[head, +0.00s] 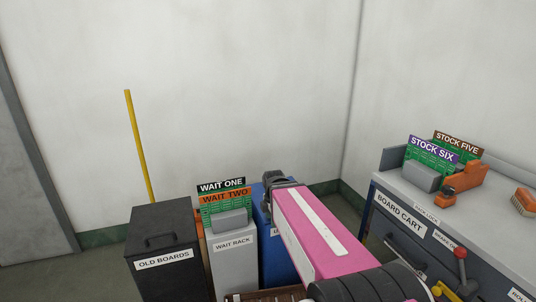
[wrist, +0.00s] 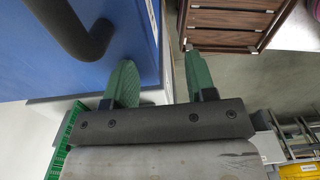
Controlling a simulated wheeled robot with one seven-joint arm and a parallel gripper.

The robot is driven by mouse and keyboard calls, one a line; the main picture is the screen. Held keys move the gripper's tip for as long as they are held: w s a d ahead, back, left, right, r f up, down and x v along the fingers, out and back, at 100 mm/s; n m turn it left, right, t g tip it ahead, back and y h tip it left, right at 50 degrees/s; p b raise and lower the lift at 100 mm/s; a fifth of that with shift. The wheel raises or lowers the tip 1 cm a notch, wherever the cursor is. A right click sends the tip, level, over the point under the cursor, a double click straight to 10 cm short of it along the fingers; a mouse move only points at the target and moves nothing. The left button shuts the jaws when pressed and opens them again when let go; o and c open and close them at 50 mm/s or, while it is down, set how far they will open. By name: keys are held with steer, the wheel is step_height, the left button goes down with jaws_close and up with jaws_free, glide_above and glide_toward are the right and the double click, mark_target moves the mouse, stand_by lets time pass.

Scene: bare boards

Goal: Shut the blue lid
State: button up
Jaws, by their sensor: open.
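The blue bin (head: 270,245) stands right of the grey rack in the head view, mostly hidden behind my pink arm. In the wrist view a blue panel (wrist: 115,75) with a thick dark handle (wrist: 75,30) fills the upper left; it looks like the lid. I cannot tell how far the lid is open. My gripper (wrist: 160,80) is open, with two green fingertips apart and nothing seen between them. The left fingertip overlaps the blue panel's edge; the right one is beyond it, over the floor. Contact cannot be told. In the head view my gripper (head: 276,179) is at the bin's upper part.
A black OLD BOARDS bin (head: 162,240) and a grey WAIT RACK (head: 233,262) holding green boards (head: 225,207) stand left of the blue bin. The BOARD CART (head: 400,215) stands to the right. A brown slatted crate (wrist: 230,22) shows in the wrist view.

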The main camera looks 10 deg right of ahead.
steer(key=shift+r, duration=2.55)
steer(key=shift+r, duration=0.1)
